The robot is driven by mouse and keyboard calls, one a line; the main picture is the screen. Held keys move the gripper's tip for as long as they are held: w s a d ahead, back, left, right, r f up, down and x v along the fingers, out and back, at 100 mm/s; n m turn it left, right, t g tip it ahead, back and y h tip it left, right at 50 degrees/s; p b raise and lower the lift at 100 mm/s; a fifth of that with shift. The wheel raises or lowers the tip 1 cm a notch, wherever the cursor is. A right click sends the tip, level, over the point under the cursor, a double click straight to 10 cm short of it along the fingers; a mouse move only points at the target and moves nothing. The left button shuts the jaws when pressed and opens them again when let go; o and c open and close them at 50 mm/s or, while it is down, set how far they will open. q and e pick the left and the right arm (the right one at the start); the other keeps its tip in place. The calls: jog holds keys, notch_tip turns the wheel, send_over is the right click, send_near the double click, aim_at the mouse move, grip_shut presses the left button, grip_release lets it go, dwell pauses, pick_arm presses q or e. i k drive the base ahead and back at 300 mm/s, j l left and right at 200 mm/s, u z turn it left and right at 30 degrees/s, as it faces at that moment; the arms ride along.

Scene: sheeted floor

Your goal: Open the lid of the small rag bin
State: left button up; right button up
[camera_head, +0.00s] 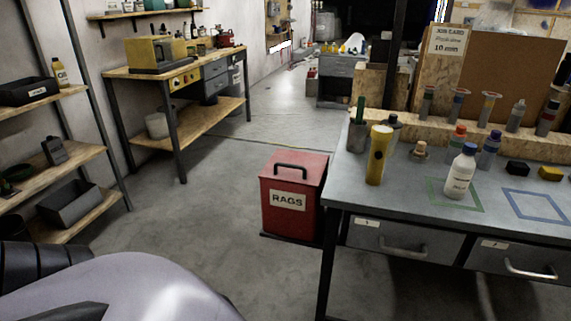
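The small rag bin (279,222) is a red box with a white label reading RAGS on its front. It stands upright on the floor in the middle of the view, beside the left end of the grey workbench. Its lid (305,162) looks closed, lying flat on top. A black bar handle (291,166) rises from the lid. Neither gripper can be seen. Only pale and dark parts of my own body show at the lower left, well apart from the bin.
The floor left of the bin is clear.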

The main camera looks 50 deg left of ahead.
aim_at(296, 160)
jog(key=u, duration=1.4)
jog(key=i, duration=0.1)
